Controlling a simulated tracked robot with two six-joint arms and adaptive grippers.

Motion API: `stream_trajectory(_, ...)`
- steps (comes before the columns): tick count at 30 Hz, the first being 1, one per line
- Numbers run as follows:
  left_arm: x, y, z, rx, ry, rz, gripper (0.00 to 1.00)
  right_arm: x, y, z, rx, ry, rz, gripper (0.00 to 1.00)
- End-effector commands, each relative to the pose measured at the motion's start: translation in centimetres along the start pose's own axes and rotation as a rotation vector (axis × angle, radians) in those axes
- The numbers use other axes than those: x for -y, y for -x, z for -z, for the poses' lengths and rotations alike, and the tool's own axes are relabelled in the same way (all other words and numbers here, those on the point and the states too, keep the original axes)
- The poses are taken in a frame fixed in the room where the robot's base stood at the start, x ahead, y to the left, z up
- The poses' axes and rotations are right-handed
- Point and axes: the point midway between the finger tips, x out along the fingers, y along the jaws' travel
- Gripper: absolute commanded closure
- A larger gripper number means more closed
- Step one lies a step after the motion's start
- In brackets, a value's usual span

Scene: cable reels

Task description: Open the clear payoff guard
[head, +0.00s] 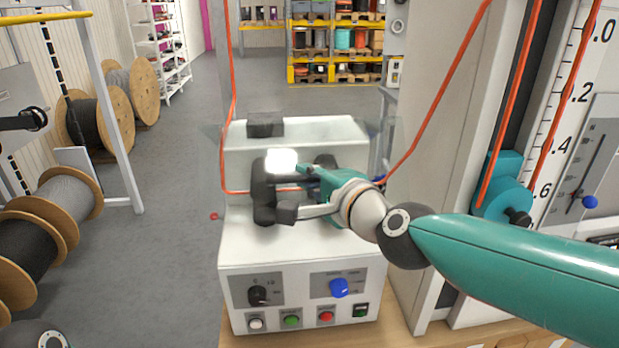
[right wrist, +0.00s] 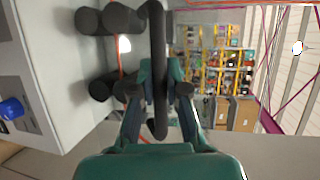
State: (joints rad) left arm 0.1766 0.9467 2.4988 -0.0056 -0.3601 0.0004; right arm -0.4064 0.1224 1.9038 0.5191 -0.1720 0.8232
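The clear payoff guard (head: 212,133) is a thin see-through cover around the upper front of the white machine (head: 240,250); its faint edges show at both sides, and it looks closed. My right gripper (head: 290,192) reaches in from the right in front of the machine. In the right wrist view, a black bar handle (right wrist: 157,30) with curved ends runs between the fingers of this gripper (right wrist: 162,85). Both fingertips look pressed to its sides. The handle's join to the guard is unclear. My left gripper is out of view.
Black rollers (head: 263,192) and an orange cable (head: 231,80) sit at the machine; its front has knobs and coloured buttons (head: 291,320). A grey column (head: 430,130) stands close on the right. Wooden reels (head: 70,195) stand at left. Open floor lies behind.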

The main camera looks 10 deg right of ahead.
Motion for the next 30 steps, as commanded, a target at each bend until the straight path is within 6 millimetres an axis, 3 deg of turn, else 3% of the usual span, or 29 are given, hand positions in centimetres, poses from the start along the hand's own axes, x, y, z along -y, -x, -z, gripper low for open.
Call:
stream_trajectory(1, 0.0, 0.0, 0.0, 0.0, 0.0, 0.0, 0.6, 0.1, 0.0, 0.1, -0.002, 0.0, 0.003, 0.77)
stream_trajectory(4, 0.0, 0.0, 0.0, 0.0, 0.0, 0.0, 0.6, 0.1, 0.0, 0.1, -0.002, 0.0, 0.003, 0.61)
stream_trajectory(17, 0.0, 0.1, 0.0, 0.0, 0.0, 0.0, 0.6, 0.2, 0.7, 0.1, -0.001, 0.0, 0.004, 0.61)
stream_trajectory(23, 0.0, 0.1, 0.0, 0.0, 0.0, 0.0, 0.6, 0.2, 3.5, 0.1, -0.001, -0.001, 0.006, 0.61)
stream_trajectory(30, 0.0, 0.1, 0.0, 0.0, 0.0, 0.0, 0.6, 0.1, 8.1, 0.1, -0.001, -0.002, 0.004, 0.61)
